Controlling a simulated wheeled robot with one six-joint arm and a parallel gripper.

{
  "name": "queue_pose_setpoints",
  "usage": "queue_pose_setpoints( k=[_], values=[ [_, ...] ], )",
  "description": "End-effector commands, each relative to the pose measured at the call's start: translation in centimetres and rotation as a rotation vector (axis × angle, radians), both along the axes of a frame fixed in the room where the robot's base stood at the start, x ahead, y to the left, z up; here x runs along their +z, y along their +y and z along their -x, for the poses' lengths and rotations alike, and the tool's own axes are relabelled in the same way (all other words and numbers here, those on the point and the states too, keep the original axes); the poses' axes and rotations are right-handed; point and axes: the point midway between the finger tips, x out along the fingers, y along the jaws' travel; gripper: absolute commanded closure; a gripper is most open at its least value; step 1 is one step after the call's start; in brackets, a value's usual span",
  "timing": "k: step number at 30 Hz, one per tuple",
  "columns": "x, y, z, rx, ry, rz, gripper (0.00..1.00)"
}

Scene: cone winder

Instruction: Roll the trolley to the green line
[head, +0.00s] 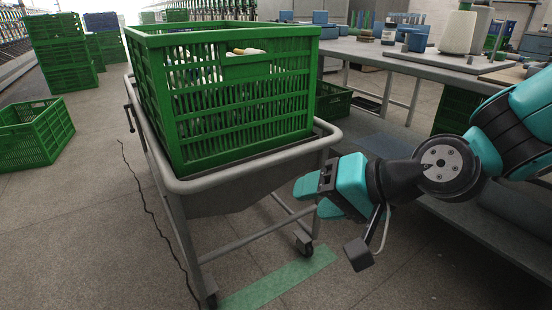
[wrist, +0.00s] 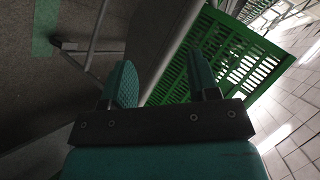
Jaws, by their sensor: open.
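The trolley (head: 245,168) is a grey metal frame on castors, in the middle of the head view. A green crate (head: 240,110) with pale contents sits on it. The green line (head: 275,284) lies on the floor at the trolley's near end, close by the near castors; I cannot tell whether they touch it. It also shows in the wrist view (wrist: 45,27). My gripper (head: 312,196) is open and empty, just right of the trolley's near right corner. In the wrist view, the trolley's grey side (wrist: 150,38) lies beyond my fingers; contact cannot be told.
A dark cable (head: 150,212) lies on the floor left of the trolley. An empty green crate (head: 35,135) and stacked crates (head: 62,60) stand at the left. A workbench (head: 440,63) with cones and blue bins runs along the right.

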Motion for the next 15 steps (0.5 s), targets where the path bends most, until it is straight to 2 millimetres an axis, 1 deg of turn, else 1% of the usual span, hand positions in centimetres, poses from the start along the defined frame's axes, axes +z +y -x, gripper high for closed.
queue_pose_setpoints(
  k=[1,3,6,9,12,15],
  values=[
    [-1.2,0.5,-1.8,-0.094,0.020,-0.088,0.45],
    [-1.8,0.7,-4.2,-0.231,0.029,-0.219,0.45],
    [-2.8,0.3,-6.8,-0.401,0.040,-0.377,0.45],
    [-3.5,-0.5,-8.6,-0.524,0.044,-0.490,0.45],
    [-3.9,-1.2,-9.5,-0.598,0.042,-0.556,0.45],
    [-3.9,-1.3,-10.2,-0.627,0.040,-0.584,0.45]
  ],
)
